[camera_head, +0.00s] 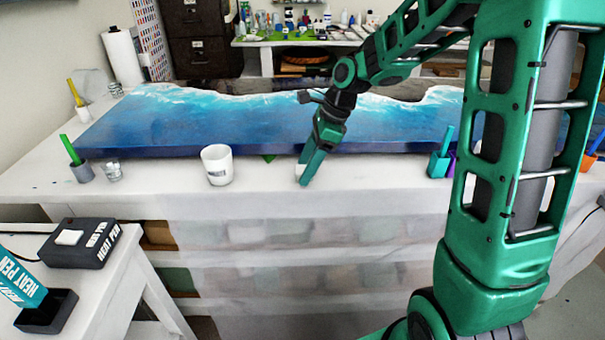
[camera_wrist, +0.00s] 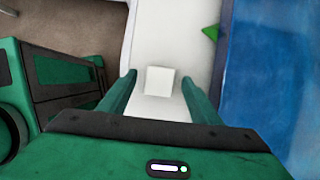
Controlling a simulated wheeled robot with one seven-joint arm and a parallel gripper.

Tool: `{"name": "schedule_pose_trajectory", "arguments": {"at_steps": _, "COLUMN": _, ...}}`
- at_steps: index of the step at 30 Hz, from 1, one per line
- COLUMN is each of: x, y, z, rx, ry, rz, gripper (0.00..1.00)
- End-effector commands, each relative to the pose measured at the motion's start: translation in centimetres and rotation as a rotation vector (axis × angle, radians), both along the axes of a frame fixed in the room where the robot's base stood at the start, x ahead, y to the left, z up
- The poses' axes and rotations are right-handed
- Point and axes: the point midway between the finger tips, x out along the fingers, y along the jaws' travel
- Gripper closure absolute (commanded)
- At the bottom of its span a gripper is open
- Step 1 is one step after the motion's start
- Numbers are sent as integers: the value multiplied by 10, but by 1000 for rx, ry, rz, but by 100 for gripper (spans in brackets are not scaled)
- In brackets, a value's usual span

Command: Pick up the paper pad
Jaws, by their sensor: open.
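The paper pad (camera_wrist: 159,80) is a small white block on the white tabletop, seen in the wrist view between the two fingers of my gripper (camera_wrist: 158,92). The fingers are spread, with one on each side of the pad and space between pad and fingers. In the head view my gripper (camera_head: 303,180) points down at the table's front edge, and its fingers mostly hide the pad there. I cannot tell from these views how far the fingertips are above the tabletop.
A blue-and-white resin slab (camera_head: 250,125) lies behind my gripper. A white cup (camera_head: 217,165) stands to the left, and a teal holder (camera_head: 438,164) to the right. A small green piece (camera_wrist: 211,33) lies near the slab's edge. The tabletop between cup and gripper is mostly clear.

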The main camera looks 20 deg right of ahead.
Motion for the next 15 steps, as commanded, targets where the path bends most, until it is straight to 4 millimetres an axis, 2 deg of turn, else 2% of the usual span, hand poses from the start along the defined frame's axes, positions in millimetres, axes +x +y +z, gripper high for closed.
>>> {"name": "schedule_pose_trajectory", "arguments": {"at_steps": 4, "x": 0, "y": 0, "z": 0, "rx": 0, "ry": 0, "rz": 0, "gripper": 42}}
{"name": "schedule_pose_trajectory", "arguments": {"at_steps": 9, "x": 0, "y": 0, "z": 0, "rx": 0, "ry": 0, "rz": -1, "gripper": 83}}
{"name": "schedule_pose_trajectory", "arguments": {"at_steps": 12, "x": 0, "y": -1, "z": 0, "rx": 0, "ry": -1, "rz": -1, "gripper": 89}}
{"name": "schedule_pose_trajectory", "arguments": {"at_steps": 15, "x": 0, "y": -1, "z": 0, "rx": 0, "ry": -1, "rz": -1, "gripper": 89}}
